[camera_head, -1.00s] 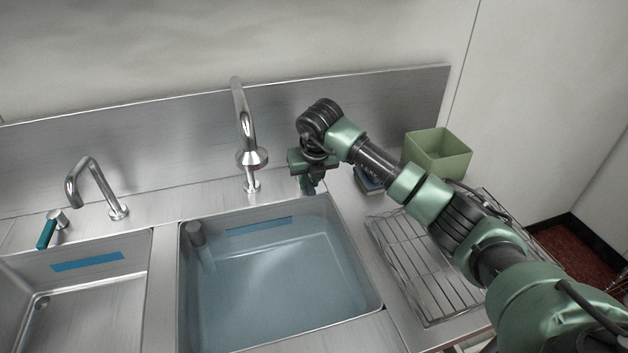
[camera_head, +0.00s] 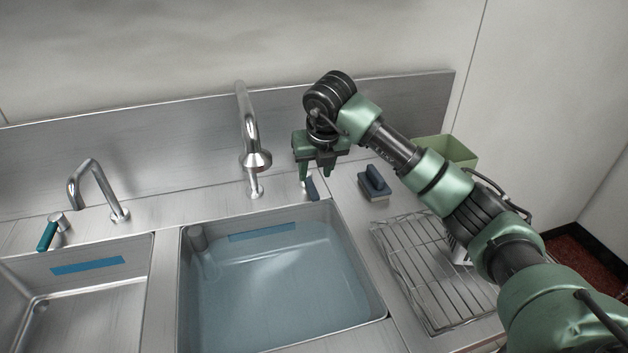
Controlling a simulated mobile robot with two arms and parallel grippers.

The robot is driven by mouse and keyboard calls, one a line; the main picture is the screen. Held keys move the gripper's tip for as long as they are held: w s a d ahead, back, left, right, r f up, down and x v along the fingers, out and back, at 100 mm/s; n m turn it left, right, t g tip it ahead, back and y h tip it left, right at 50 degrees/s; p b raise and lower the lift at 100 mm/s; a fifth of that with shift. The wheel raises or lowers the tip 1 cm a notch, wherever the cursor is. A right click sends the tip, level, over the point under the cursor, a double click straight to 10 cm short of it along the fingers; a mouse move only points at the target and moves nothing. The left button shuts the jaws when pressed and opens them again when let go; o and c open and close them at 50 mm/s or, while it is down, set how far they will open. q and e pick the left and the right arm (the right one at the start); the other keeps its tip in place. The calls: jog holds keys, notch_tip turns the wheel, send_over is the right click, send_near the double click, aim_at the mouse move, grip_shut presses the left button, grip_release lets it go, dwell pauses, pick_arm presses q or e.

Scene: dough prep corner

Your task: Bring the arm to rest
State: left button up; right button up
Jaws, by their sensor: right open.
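My right arm reaches in from the lower right. Its gripper (camera_head: 318,178) points down with its fingers apart and nothing between them that I can see. It is behind the right rim of the water-filled sink (camera_head: 275,290). A small dark-blue lever (camera_head: 312,190) shows just below the fingers, close to them in the picture; whether they touch cannot be told. The tall steel tap (camera_head: 247,130) stands to the left of the gripper. My left gripper is out of view.
A blue-handled scrubbing brush (camera_head: 374,182) lies right of the gripper. A wire rack (camera_head: 415,265) and a green bin (camera_head: 460,152), partly hidden, are near my arm. A second tap (camera_head: 88,180) and basin (camera_head: 100,300) are at left. The steel backsplash (camera_head: 180,125) runs behind.

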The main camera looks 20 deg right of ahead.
jog(key=shift+s+r, duration=0.1)
jog(key=shift+r, duration=0.15)
